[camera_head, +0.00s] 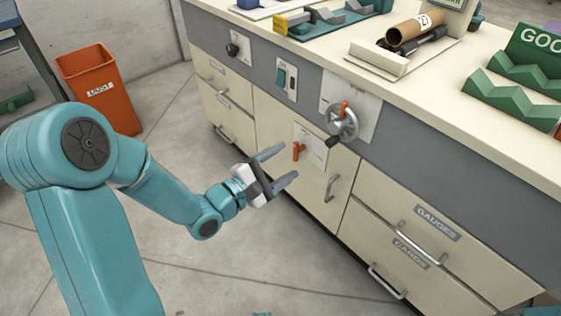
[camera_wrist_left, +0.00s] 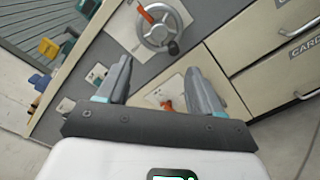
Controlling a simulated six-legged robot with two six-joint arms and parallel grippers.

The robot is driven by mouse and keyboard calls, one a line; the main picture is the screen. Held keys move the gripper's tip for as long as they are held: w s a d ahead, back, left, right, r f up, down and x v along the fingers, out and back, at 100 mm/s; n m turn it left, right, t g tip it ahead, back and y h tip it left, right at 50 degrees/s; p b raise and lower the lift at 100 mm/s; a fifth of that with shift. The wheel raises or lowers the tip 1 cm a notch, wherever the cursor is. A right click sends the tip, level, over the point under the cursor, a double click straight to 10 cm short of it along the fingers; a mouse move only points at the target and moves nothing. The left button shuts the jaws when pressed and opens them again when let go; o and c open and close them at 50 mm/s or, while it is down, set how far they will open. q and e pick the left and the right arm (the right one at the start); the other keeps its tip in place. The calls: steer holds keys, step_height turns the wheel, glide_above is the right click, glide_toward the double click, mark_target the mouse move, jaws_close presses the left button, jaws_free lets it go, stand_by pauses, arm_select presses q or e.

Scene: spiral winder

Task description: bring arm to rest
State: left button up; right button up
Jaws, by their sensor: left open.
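My left gripper (camera_head: 280,168) is open and empty in the head view. It hangs in front of the cabinet, close to an orange lever (camera_head: 298,150) on a pale plate. In the left wrist view, the gripper's two fingers (camera_wrist_left: 160,85) stand apart, and the orange lever (camera_wrist_left: 167,106) shows between them, farther off. I see no contact between the fingers and the lever. A metal handwheel (camera_head: 341,122) with a dark knob and an orange pointer is mounted above and to the right of the lever. My right gripper is in neither view.
The cabinet (camera_head: 270,120) has drawers and bar handles (camera_head: 388,281) that stick out. A cardboard tube (camera_head: 414,29) lies in a holder on the worktop. Green V-shaped racks (camera_head: 512,90) stand at the right. An orange bin (camera_head: 104,95) is at the left wall. The floor before the cabinet is clear.

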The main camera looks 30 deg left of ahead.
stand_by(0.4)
arm_select(q)
steer(key=s+d+f+m+g, duration=0.1)
steer(key=s+d+f+g, duration=0.15)
steer(key=d+f, duration=0.45)
steer(key=s+d+f+m+g, duration=0.1)
steer(key=d+f+g, duration=0.3)
steer(key=f, duration=0.7)
steer(key=s+f+m+g+y, duration=0.2)
steer(key=s+f+m+g, duration=0.8)
steer(key=s+f+m, duration=0.55)
step_height(320, 180, up, 26)
steer(key=m+p, duration=0.2)
steer(key=p, duration=2.2)
steer(key=shift+s+d+r+p, duration=0.25)
steer(key=shift+s+p, duration=0.1)
steer(key=shift+s, duration=0.05)
steer(key=shift+s+a, duration=0.1)
